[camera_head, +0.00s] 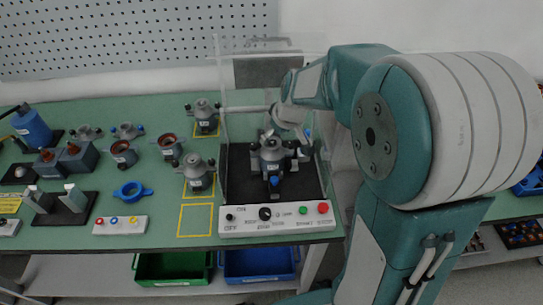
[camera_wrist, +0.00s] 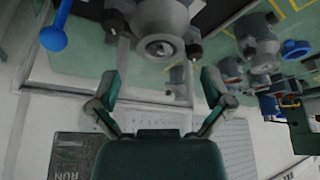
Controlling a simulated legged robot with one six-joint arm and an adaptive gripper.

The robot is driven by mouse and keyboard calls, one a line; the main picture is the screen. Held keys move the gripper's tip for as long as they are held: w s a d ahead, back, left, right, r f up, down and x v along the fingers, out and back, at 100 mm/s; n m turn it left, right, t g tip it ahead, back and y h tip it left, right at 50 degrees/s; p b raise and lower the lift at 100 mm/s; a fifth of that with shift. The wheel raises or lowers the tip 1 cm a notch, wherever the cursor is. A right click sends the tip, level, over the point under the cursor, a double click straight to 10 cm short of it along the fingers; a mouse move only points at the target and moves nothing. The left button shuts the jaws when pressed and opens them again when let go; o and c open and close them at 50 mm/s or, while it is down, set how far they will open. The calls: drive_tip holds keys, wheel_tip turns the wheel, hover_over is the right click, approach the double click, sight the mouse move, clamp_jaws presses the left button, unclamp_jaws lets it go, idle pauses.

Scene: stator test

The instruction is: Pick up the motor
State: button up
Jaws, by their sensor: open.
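A grey motor (camera_head: 272,153) stands upright in the black-floored test station (camera_head: 234,185), behind the control panel. In the wrist view a grey motor (camera_wrist: 163,20) shows at the top middle, its round end facing the camera and its upper part cut off by the frame. My gripper (camera_wrist: 160,88) is open, with its two green and grey fingers spread and nothing between them. The motor lies beyond the fingertips, apart from them. In the head view my arm reaches in from the right, and its end is over the station close to the motor; the fingers are hard to make out there.
The station has clear side walls and a white panel (camera_head: 276,219) with knobs and buttons. Two more motors (camera_head: 199,174) (camera_head: 205,113) stand left of it by yellow-marked squares. Stator parts, a blue ring (camera_head: 132,190) and fixtures cover the green table's left. Green and blue bins sit below.

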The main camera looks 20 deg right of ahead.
sight(272, 141)
drive_tip(key=x, duration=0.4)
drive_tip(key=shift+w+a+f, duration=0.1)
drive_tip(key=shift+w+f, duration=0.1)
drive_tip(key=shift+f, duration=0.15)
drive_tip(key=c, duration=1.3)
drive_tip(key=shift+r, duration=0.15)
drive_tip(key=r, duration=0.3)
drive_tip(key=shift+s+r, duration=0.2)
drive_tip(key=shift+r, duration=0.15)
drive_tip(key=s+a+r, duration=0.1)
drive_tip(key=s+r, duration=0.2)
drive_tip(key=s, duration=0.1)
drive_tip(key=s+a+r, duration=0.1)
drive_tip(key=s+r, duration=0.2)
drive_tip(key=s, duration=0.2)
drive_tip(key=s+a+r, duration=0.1)
drive_tip(key=s+r, duration=0.2)
drive_tip(key=s, duration=0.1)
drive_tip(key=shift+s+r, duration=0.1)
drive_tip(key=shift+s, duration=0.05)
